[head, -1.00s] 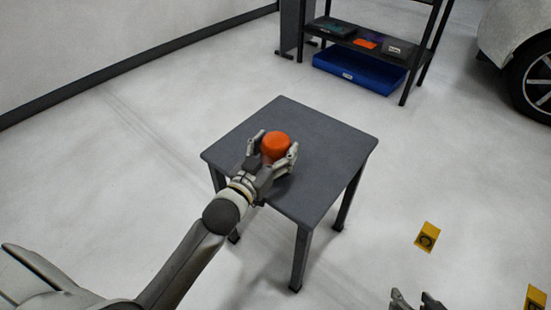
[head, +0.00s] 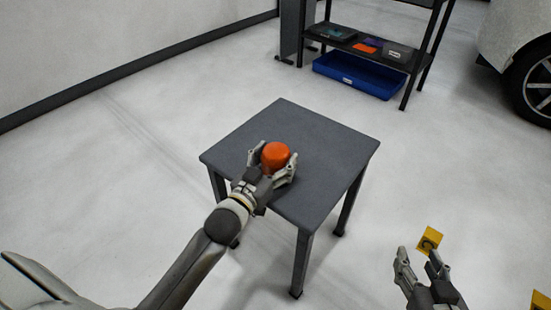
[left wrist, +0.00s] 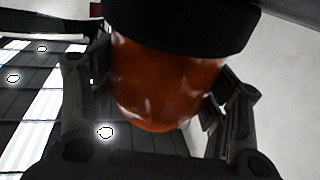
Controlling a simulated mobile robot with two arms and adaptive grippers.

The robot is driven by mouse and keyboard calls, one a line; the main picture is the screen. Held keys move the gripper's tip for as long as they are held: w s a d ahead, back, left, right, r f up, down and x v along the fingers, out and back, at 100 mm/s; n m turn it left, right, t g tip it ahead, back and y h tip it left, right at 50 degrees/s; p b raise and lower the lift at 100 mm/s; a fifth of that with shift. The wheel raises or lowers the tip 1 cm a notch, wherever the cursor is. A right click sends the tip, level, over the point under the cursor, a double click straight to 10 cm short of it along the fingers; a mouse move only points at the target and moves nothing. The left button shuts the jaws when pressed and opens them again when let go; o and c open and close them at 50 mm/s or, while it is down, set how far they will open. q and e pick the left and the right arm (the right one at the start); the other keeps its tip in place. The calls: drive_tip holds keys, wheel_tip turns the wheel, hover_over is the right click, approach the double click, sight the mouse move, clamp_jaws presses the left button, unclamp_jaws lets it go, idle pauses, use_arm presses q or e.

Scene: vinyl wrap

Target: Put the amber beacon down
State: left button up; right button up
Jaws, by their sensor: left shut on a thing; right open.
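The amber beacon (head: 275,157) shows as an orange dome in the head view, over the grey table (head: 325,150). My left gripper (head: 273,162) is shut on it, one finger on each side. In the left wrist view the beacon's translucent amber body (left wrist: 165,85) sits between the fingers, with its black base (left wrist: 185,25) at the top of the picture. I cannot tell whether the base touches the table. My right gripper (head: 419,260) is open and empty, to the right of the table and apart from it.
The rest of the tabletop is bare. A dark shelf (head: 385,48) with several small items and a blue bin (head: 350,78) stands behind. Yellow markers (head: 430,238) lie on the floor at right. A car (head: 520,50) is at the far right.

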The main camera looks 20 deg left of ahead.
drive_tip(key=shift+w+r, duration=0.1)
use_arm(q)
drive_tip(key=o, duration=1.1)
drive_tip(key=shift+f, duration=0.1)
drive_tip(key=shift+s, duration=0.3)
drive_tip(key=s+a+p, duration=0.2)
drive_tip(key=s, duration=0.9)
drive_tip(key=s+d+f+g, duration=0.1)
drive_tip(key=s+f+g, duration=0.1)
drive_tip(key=s+g, duration=0.1)
drive_tip(key=s+d+f+g+y, duration=0.1)
drive_tip(key=s+d+f+g, duration=0.1)
drive_tip(key=s+f+g, duration=0.1)
drive_tip(key=s+d+f+g, duration=0.1)
drive_tip(key=s+f+g, duration=0.2)
drive_tip(key=s+g, duration=0.1)
drive_tip(key=shift+s+d+f+m, duration=0.15)
drive_tip(key=shift+s+m, duration=0.15)
drive_tip(key=shift+m, duration=0.1)
use_arm(e)
drive_tip(key=s+d+f+g+h, duration=0.1)
drive_tip(key=s+d+f+g, duration=0.1)
drive_tip(key=s+f+g, duration=0.3)
drive_tip(key=shift+s+d+f+h, duration=0.35)
drive_tip(key=shift+s+f, duration=0.5)
drive_tip(key=shift+s, duration=0.3)
